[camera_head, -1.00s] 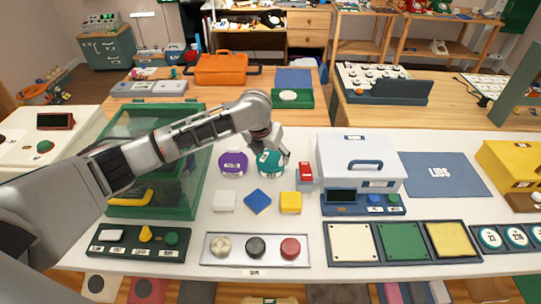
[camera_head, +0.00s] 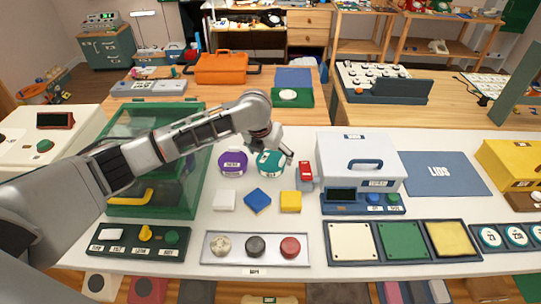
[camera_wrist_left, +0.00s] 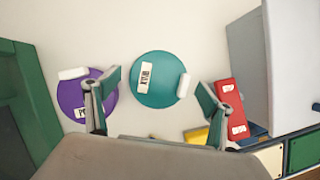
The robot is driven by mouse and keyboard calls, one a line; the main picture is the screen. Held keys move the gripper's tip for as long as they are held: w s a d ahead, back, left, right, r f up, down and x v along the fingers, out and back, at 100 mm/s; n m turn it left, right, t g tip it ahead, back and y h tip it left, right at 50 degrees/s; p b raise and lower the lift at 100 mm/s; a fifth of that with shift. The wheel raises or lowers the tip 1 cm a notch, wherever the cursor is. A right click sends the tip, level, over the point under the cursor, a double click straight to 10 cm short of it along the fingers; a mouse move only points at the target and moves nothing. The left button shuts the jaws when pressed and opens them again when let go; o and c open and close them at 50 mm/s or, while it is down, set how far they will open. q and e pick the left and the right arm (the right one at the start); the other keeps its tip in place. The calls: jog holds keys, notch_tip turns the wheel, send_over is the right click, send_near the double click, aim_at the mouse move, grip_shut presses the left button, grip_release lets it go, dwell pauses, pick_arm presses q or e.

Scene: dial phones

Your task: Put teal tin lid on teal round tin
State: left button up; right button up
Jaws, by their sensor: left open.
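A teal round tin (camera_head: 270,163) with a white label stands upright on the white table, beside a purple round tin (camera_head: 233,162). In the left wrist view the teal tin's round teal top (camera_wrist_left: 158,72) carries a white label and a small white piece at its right edge. I cannot tell whether this top is a separate lid. My left gripper (camera_head: 275,148) is open and empty just above the teal tin. In the left wrist view its fingers (camera_wrist_left: 157,92) are spread to either side of the teal top, apart from it. My right gripper is not in view.
A bare blue mat marked LIDS (camera_head: 443,175) lies right of the white box (camera_head: 360,165). A red block (camera_head: 305,172) stands right of the teal tin. White, blue and yellow blocks (camera_head: 290,202) lie in front. A green case (camera_head: 190,195) stands left, beneath my arm.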

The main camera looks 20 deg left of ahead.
pick_arm(q)
jog(key=v, duration=1.1)
jog(key=shift+r, duration=0.3)
jog(key=shift+s+f, duration=0.1)
jog(key=shift+s, duration=0.15)
